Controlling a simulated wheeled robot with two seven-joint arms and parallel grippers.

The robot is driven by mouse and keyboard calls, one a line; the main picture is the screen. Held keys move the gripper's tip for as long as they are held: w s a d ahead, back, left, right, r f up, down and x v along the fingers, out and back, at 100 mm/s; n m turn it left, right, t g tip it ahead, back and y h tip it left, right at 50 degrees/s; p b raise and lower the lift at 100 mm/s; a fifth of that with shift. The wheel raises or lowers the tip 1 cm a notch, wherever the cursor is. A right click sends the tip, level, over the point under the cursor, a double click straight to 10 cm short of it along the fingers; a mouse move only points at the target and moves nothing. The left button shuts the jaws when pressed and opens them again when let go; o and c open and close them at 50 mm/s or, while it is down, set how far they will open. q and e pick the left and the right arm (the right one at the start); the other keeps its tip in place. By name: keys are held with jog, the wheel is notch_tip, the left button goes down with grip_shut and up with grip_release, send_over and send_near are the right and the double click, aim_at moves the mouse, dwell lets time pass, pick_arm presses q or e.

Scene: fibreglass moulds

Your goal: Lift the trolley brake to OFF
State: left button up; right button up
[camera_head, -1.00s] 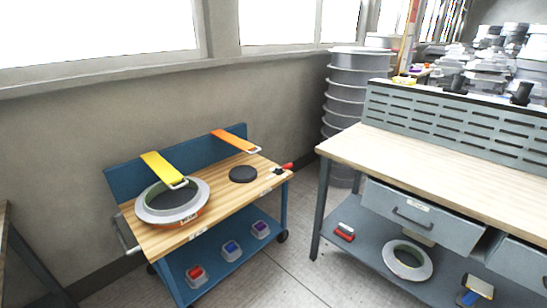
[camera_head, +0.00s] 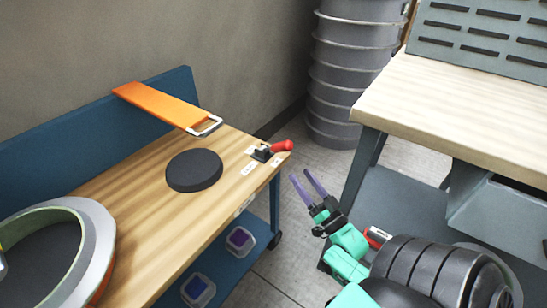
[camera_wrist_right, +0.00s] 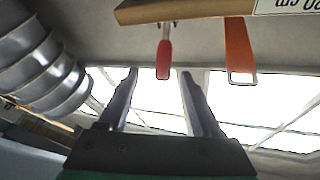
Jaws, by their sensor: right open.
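The trolley (camera_head: 228,157) has a wooden top and a blue back panel. Its brake is a red-handled lever (camera_head: 283,146) on a small dark base (camera_head: 261,154) at the far right corner of the top. The red handle sticks out past the edge, roughly level. My right gripper (camera_head: 300,175) is open and empty, just off that edge, a little below and to the right of the handle. In the right wrist view the red handle (camera_wrist_right: 164,60) appears between the two fingers, apparently beyond their tips and not touching.
A black round pad (camera_head: 194,170), an orange strap (camera_head: 158,104) and a ring mould (camera_head: 98,235) are on the trolley. A workbench (camera_head: 460,105) stands at the right, close to my right arm. A stack of grey drums (camera_head: 345,85) stands behind. Bare floor separates trolley and bench.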

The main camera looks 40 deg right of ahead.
aim_at(275, 148)
jog(key=shift+t, duration=0.3)
jog(key=x, duration=0.4)
jog(key=r+x, duration=0.1)
jog(key=x, duration=0.8)
jog(key=shift+w+a+r, duration=0.1)
jog(key=shift+r, duration=0.2)
jog(key=shift+w+r, duration=0.2)
jog(key=shift+w, duration=0.25)
pick_arm(q)
jog(key=shift+w+d+r, duration=0.15)
jog(key=shift+w+r, duration=0.15)
jog(key=shift+r, duration=0.25)
jog(key=shift+w+d+r, duration=0.15)
jog(key=shift+w+r, duration=0.1)
jog(key=shift+r, duration=0.3)
pick_arm(e)
grip_shut()
pick_arm(q)
jog(key=shift+s, duration=0.1)
pick_arm(e)
jog(key=shift+f, duration=0.1)
